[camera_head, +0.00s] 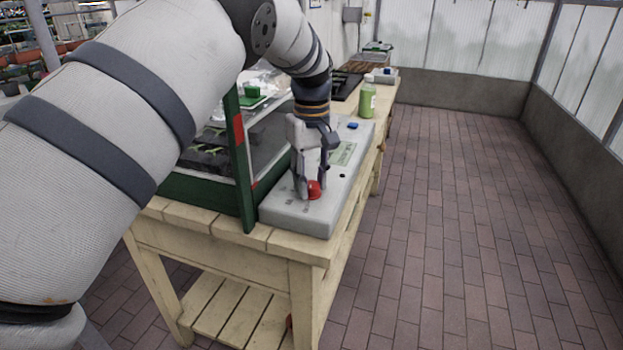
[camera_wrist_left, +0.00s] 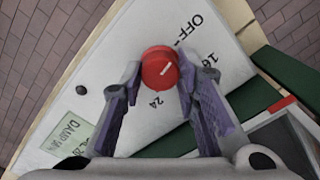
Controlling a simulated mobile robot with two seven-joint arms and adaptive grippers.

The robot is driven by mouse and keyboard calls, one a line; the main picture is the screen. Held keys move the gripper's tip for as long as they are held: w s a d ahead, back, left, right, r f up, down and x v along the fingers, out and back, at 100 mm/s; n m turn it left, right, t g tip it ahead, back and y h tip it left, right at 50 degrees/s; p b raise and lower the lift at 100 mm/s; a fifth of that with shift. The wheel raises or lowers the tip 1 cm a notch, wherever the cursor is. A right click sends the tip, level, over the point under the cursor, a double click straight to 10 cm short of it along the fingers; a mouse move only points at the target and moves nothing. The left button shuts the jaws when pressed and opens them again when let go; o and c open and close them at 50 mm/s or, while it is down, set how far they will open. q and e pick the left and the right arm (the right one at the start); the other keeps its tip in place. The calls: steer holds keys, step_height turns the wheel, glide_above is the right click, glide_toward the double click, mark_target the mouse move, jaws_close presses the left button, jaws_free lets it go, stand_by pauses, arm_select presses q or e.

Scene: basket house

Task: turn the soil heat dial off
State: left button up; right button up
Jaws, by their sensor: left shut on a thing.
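The red soil heat dial (camera_head: 314,190) sits near the front end of a grey control panel (camera_head: 292,220) on the bench. My left gripper (camera_head: 305,187) reaches down over the panel and is shut on the dial. In the left wrist view the round red dial (camera_wrist_left: 160,68) is between my left fingertips (camera_wrist_left: 157,80). A short white mark on it slants toward the upper right. The printed labels OFF, 16 and 24 show on the panel (camera_wrist_left: 130,35) around the dial. The exact setting is hard to tell. My right gripper is not in view.
A green-framed glass case (camera_head: 240,160) stands just left of the panel. A display (camera_head: 346,152) and a blue button (camera_head: 352,126) are farther along the panel. A green bottle (camera_head: 367,98) stands beyond it on the wooden bench (camera_head: 230,236). The brick floor at right is clear.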

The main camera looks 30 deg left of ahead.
mark_target(311, 184)
arm_select(q)
steer(key=o, duration=1.2)
steer(key=shift+c, duration=0.2)
step_height(311, 184, up, 12)
